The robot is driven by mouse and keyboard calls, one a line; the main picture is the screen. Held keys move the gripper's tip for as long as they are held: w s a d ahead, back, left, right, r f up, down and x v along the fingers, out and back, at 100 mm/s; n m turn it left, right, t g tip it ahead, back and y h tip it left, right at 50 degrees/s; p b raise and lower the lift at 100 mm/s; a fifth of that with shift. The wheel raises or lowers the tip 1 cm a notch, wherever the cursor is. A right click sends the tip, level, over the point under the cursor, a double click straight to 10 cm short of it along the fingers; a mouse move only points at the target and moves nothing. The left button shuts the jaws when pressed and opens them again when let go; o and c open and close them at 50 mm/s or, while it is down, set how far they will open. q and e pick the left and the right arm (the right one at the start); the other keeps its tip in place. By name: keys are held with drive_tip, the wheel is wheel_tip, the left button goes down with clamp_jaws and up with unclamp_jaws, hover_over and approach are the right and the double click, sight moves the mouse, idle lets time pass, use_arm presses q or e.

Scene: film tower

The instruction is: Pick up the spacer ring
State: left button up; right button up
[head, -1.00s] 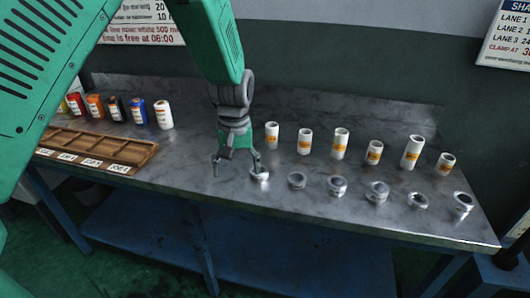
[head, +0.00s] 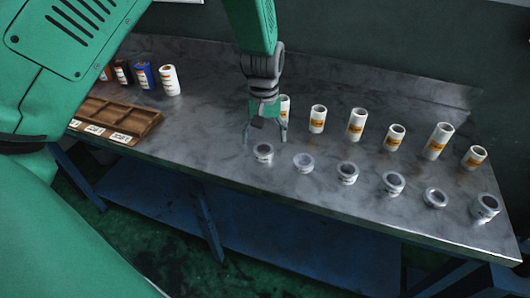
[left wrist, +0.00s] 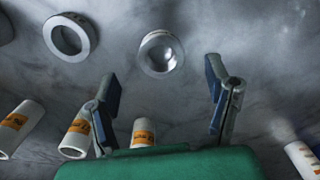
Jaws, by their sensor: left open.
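Several small silver-and-white ring-like pieces stand in a row near the bench's front edge; I cannot tell for sure which is the spacer ring. The leftmost ring-like piece (head: 263,153) lies just in front of my left gripper (head: 265,136). It seems to be the round piece (left wrist: 160,53) with a shiny hollow in the left wrist view, beyond the open fingers (left wrist: 162,82). A second ring (left wrist: 70,38) lies left of it there. My left gripper is open, empty and pointing down, apart from the pieces. My right gripper is not in view.
White cylinders with orange labels (head: 357,124) stand in a row behind the rings; one is partly hidden by my left gripper. A brown compartment tray (head: 120,115) and coloured canisters (head: 145,76) are at the left. The bench (head: 205,130) between is clear.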

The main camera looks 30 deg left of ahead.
sight(264, 150)
use_arm(q)
wheel_tip(264, 150, down, 5)
drive_tip(key=shift+w+a+f, duration=0.1)
drive_tip(key=shift+a+f, duration=0.05)
drive_tip(key=c, duration=1.3)
